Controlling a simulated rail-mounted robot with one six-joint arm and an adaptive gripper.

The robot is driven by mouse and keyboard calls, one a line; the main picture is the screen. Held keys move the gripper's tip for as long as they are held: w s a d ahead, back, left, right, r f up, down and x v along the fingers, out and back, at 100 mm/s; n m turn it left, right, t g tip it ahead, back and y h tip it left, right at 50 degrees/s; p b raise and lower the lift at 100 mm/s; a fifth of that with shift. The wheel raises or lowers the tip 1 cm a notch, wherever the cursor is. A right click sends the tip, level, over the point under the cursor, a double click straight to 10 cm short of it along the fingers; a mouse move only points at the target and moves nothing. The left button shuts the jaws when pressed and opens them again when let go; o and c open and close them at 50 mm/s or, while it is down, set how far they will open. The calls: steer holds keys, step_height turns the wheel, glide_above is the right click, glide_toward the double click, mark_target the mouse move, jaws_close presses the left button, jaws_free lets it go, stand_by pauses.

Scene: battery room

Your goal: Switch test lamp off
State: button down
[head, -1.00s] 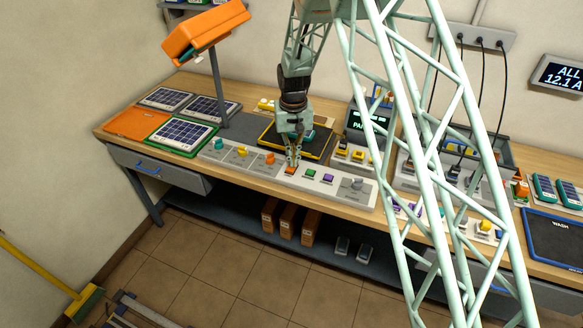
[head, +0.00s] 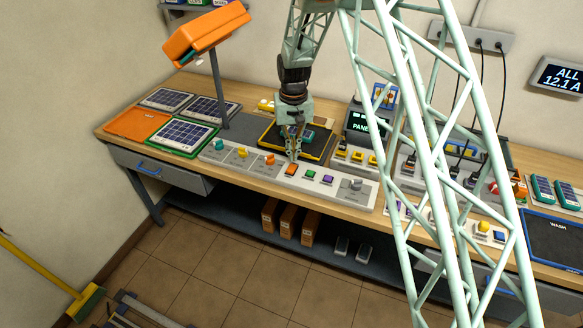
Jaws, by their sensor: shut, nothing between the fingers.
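The orange lamp (head: 206,33) stands on a grey post (head: 217,88) at the left of the bench. A dark teal patch and a small pale spot show at its underside; I cannot tell for sure whether it is lit. A pale control strip (head: 335,188) runs along the bench front with an orange button (head: 291,170), a green button (head: 310,174), a purple button (head: 327,180) and a grey knob (head: 355,184). My gripper (head: 294,158) is shut and empty, pointing down just above and behind the orange button, apparently apart from it.
Teal, yellow and orange knobs sit on the strip's left part (head: 228,153). Solar panels (head: 181,135) lie at the left. A black yellow-edged tray (head: 267,139) is behind my gripper. A display (head: 366,122) stands to its right. My lattice arm hides part of the right bench.

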steer(key=shift+r+p, duration=0.5)
steer(key=shift+r, duration=1.1)
steer(key=r, duration=0.1)
step_height(320, 180, up, 16)
steer(key=t+b, duration=0.1)
steer(key=b, duration=0.1)
glide_above(294, 166)
steer(key=s+d, duration=0.7)
steer(key=s, duration=0.1)
steer(key=s+d+r+m+t+b, duration=0.1)
steer(key=s+d+r, duration=0.3)
steer(key=s+r, duration=0.2)
steer(key=s+d+r+b, duration=0.2)
steer(key=s+d+r, duration=0.25)
steer(key=s, duration=0.25)
steer(key=s+d+r+t+b, duration=0.1)
steer(key=s+d, duration=0.3)
steer(key=s, duration=1.3)
steer(key=s+d+r+m+t+b, duration=0.1)
steer(key=s+d+b, duration=0.2)
steer(key=s, duration=1.3)
steer(key=shift+s+d+r, duration=0.3)
steer(key=shift+s+d, duration=0.05)
